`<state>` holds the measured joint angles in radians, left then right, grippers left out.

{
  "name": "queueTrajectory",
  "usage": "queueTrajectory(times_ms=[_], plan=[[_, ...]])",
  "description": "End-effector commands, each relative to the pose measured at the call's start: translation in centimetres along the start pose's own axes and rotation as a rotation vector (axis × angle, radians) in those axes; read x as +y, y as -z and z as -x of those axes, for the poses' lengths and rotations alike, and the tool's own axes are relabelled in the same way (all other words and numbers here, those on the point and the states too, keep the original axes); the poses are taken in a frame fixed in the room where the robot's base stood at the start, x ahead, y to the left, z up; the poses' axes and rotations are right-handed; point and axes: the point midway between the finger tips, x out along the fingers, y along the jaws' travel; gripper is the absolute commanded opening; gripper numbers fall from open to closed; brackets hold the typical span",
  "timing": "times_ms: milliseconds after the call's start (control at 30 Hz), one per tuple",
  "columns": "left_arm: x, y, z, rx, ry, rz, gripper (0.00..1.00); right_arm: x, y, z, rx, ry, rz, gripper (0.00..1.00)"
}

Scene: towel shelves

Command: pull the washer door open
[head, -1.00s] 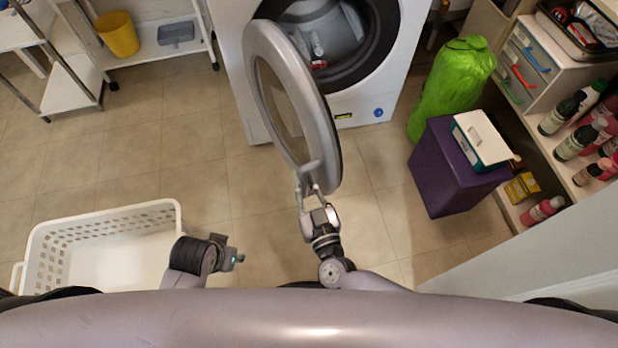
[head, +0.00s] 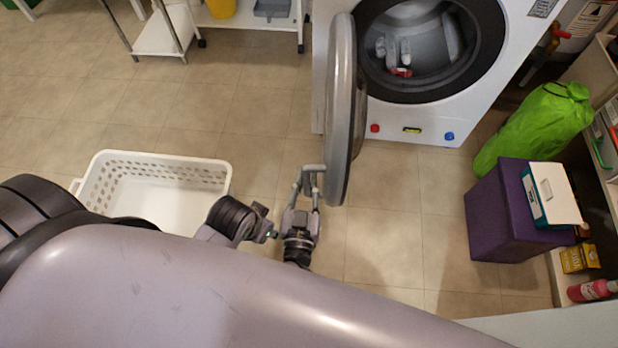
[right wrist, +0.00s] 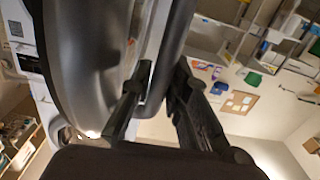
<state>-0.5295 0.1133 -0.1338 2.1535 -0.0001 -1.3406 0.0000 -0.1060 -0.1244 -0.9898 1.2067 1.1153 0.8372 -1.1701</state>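The white washer (head: 400,128) stands at the top, right of centre, in the head view. Its round grey door (head: 343,110) is swung far out and shows nearly edge-on, leaving the drum (head: 425,48) exposed. My right gripper (head: 308,178) is at the handle (head: 313,168) near the door's lower end, a finger on each side. In the right wrist view the door (right wrist: 85,60) fills the left side, and the fingers (right wrist: 158,85) straddle a part of it. My left gripper (head: 268,228) is low, near the basket, away from the door; its fingertips are unclear.
A white laundry basket (head: 100,180) is on the floor at left. A purple box (head: 500,215) with a white-and-teal case (head: 553,195) and a green bag (head: 535,130) stand at right. A shelf cart (head: 270,22) is at the back.

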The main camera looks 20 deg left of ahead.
Motion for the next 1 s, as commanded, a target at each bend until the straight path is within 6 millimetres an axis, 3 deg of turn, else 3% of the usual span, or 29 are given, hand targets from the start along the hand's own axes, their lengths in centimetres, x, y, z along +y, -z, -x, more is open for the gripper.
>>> queueTrajectory(times_ms=[233, 600, 767, 1000], plan=[[0.0, 0.0, 0.0, 0.000, 0.000, 0.000, 0.40, 0.0, 0.1, -0.1, 0.002, -0.002, -0.004, 0.34], [0.1, -0.2, -0.1, -0.005, -0.002, 0.000, 0.40, 0.1, 0.1, 0.3, 0.002, -0.002, -0.007, 0.35], [0.1, -0.2, -0.1, -0.004, -0.001, 0.000, 0.40, 0.0, 0.0, 2.7, -0.001, -0.003, -0.008, 0.35], [0.0, -0.1, -0.1, -0.002, -0.001, 0.000, 0.40, 0.1, 0.0, 8.0, -0.002, -0.002, -0.006, 0.35]])
